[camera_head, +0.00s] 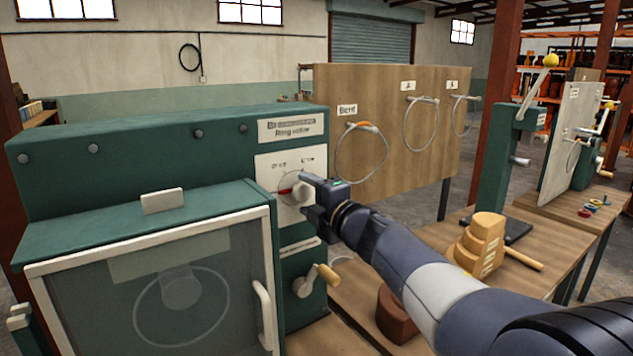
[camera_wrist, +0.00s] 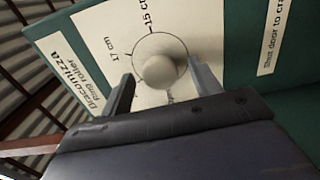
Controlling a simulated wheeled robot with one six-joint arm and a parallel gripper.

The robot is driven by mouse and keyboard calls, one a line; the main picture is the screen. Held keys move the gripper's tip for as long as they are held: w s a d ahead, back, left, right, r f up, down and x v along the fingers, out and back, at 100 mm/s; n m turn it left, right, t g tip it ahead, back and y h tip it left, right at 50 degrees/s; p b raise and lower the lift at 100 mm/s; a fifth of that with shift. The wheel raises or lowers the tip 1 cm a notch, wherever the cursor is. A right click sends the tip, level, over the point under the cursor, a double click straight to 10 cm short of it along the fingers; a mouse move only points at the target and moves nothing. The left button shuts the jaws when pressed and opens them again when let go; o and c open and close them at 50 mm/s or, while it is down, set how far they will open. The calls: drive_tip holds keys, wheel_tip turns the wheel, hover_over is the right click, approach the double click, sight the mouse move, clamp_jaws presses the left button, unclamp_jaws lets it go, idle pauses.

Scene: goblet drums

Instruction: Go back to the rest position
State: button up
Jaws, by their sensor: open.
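My gripper (camera_head: 304,192) is at the front panel of a green ring roller machine (camera_head: 170,150), right at its round dial knob (camera_head: 290,189). In the wrist view, my gripper (camera_wrist: 162,88) is open, with one finger on each side of the pale knob (camera_wrist: 160,72). Whether the fingers touch the knob I cannot tell. The dial plate carries the marks 17 cm and 15 cm around the knob. My arm reaches in from the lower right in the head view.
The machine's glazed door (camera_head: 160,290) is shut, with a pale handle (camera_head: 265,312). A crank (camera_head: 316,280) sticks out below my gripper. A wooden board (camera_head: 385,130) with hanging rings stands behind. Stepped wooden blocks (camera_head: 478,245) and a brown block (camera_head: 395,316) are near my arm.

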drive_tip(key=m+p, duration=0.3)
drive_tip(key=m, duration=0.4)
drive_tip(key=shift+r+p, duration=0.1)
drive_tip(key=shift+p, duration=0.3)
drive_tip(key=m+p, duration=0.3)
drive_tip(key=m, duration=0.1)
drive_tip(key=shift+m, duration=0.4)
drive_tip(key=shift+f+m+p, duration=0.2)
drive_tip(key=shift+m+p, duration=0.6)
drive_tip(key=shift+m, duration=0.6)
